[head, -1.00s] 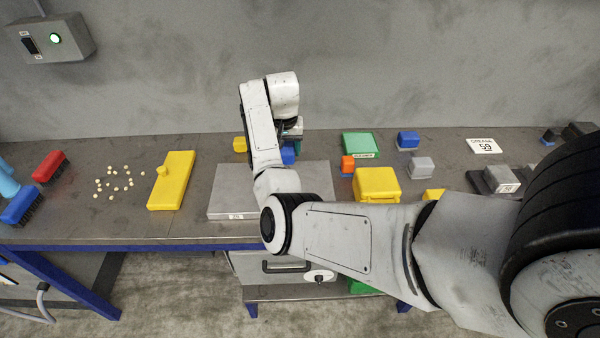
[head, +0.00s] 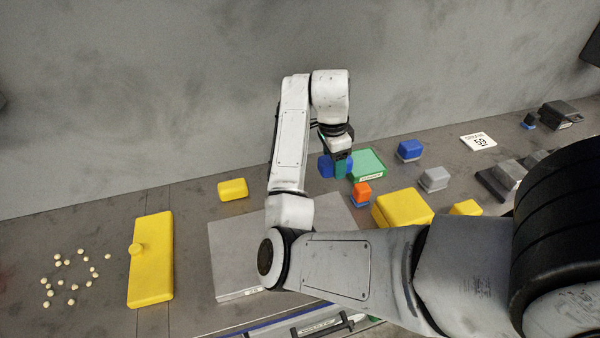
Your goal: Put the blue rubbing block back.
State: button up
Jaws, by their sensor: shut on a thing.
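My gripper (head: 338,167) is shut on a blue block (head: 325,167), whose ends show on both sides of a teal finger. It holds the block at the left edge of the green tray (head: 369,160), which has a label on its front. I cannot tell the height of the block or whether it touches the tray. Another blue block (head: 409,148) sits on a grey base to the right of the tray. The arm and fingers hide part of the held block.
An orange block (head: 361,190) on a blue base and a large yellow block (head: 404,207) stand in front of the tray. A grey block (head: 434,177) is to the right. A grey slab (head: 232,260), a yellow block (head: 232,189) and a yellow handled board (head: 151,265) lie left.

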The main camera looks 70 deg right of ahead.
jog(key=w+d+f+b, duration=0.1)
jog(key=w+f, duration=0.1)
jog(key=w, duration=0.1)
jog(key=w+d+f+b, duration=0.1)
jog(key=w+d+f, duration=0.1)
jog(key=w+f, duration=0.1)
jog(key=w+d+f+b, duration=0.1)
jog(key=w+f, duration=0.2)
jog(key=w, duration=0.2)
jog(key=shift+d+f+b, duration=0.2)
jog(key=shift+d+b, duration=0.05)
jog(key=shift+b, duration=0.05)
jog(key=shift+w+d+f, duration=0.1)
jog(key=shift+w+f, duration=0.1)
jog(key=shift+f, duration=0.15)
jog(key=shift+f+p, duration=0.5)
jog(key=shift+f, duration=1.1)
jog(key=shift+f, duration=0.2)
jog(key=o, duration=1.2)
